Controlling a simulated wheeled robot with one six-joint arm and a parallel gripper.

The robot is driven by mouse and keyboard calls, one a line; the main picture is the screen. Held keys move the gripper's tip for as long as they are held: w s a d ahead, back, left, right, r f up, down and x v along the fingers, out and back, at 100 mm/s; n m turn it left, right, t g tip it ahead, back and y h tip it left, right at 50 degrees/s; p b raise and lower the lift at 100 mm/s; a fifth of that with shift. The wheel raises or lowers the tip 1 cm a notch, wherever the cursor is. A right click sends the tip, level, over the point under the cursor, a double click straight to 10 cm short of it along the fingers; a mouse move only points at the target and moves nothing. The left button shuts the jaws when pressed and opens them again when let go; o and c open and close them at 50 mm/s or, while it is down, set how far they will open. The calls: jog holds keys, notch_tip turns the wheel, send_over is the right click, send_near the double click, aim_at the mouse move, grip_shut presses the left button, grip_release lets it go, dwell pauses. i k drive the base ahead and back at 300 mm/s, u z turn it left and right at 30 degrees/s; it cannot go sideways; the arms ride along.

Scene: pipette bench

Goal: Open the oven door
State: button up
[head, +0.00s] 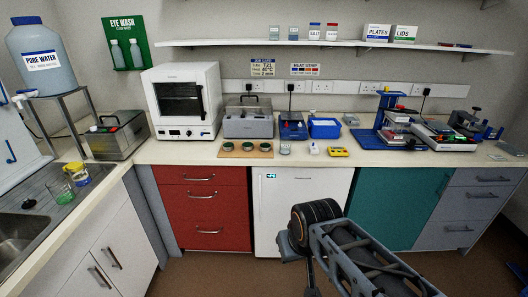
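The oven (183,71) is a white box on the bench at the left of centre in the head view. Its door has a dark window (180,104), with racks faintly visible behind it, and looks closed. A strip with small controls runs along the oven's lower front. My arm (352,258) reaches up from the bottom edge at right of centre, well in front of the bench and apart from the oven. My gripper's fingers cannot be seen.
A grey lidded bath (249,125) stands just right of the oven, and a metal unit (116,139) stands left. A board with green dishes (246,149) lies in front. Red drawers (204,204) are below the oven. A sink (14,236) is at far left. Floor shows in front.

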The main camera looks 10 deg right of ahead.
aim_at(148, 79)
jog(key=u, duration=0.6)
jog(key=i, duration=1.8)
jog(key=u, duration=0.85)
